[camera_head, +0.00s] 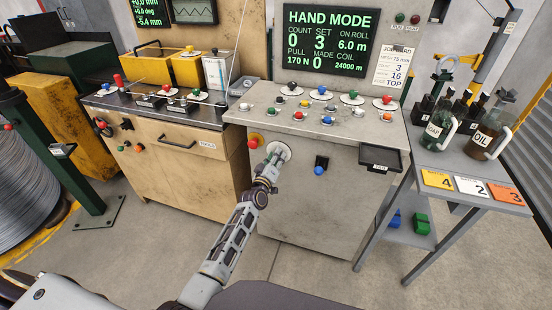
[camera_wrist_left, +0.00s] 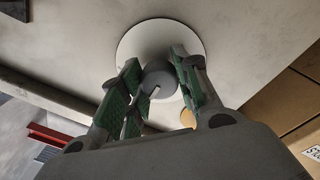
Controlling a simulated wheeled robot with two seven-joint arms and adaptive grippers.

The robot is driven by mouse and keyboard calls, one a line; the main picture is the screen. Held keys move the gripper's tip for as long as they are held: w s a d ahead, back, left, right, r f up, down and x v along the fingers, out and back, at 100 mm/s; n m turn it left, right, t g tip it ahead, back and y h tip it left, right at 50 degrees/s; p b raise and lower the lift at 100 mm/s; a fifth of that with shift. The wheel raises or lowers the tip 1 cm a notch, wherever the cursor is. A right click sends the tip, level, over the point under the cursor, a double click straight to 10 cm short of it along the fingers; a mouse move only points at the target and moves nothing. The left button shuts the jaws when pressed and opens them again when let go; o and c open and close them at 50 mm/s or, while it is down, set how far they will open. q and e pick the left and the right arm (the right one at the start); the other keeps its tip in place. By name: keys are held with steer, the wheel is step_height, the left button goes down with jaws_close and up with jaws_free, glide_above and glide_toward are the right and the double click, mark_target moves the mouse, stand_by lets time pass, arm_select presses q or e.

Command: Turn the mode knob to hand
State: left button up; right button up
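The mode knob (camera_wrist_left: 160,78) is a grey round knob with a pale pointer line, on a white round plate (camera_wrist_left: 150,35) on the front panel of the middle console. The plate also shows in the head view (camera_head: 283,148). My left gripper (camera_head: 272,165) is at the plate and hides most of the knob in the head view. In the left wrist view its green-padded fingers (camera_wrist_left: 157,80) stand on both sides of the knob, close against it. The display (camera_head: 328,42) above the console reads HAND MODE. My right gripper is not in view.
A dark tray (camera_head: 380,158) juts from the console's right. A side table (camera_head: 470,175) holds bottles and numbered cards.

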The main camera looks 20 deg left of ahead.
arm_select(q)
steer(key=o, duration=0.5)
steer(key=shift+s+a+f, duration=0.1)
steer(key=shift+s, duration=1.9)
steer(key=shift+s+a+f, duration=0.1)
steer(key=shift+s+a, duration=0.05)
steer(key=shift+s, duration=1.85)
steer(key=shift+s+a+f, duration=0.1)
steer(key=shift+s, duration=1.9)
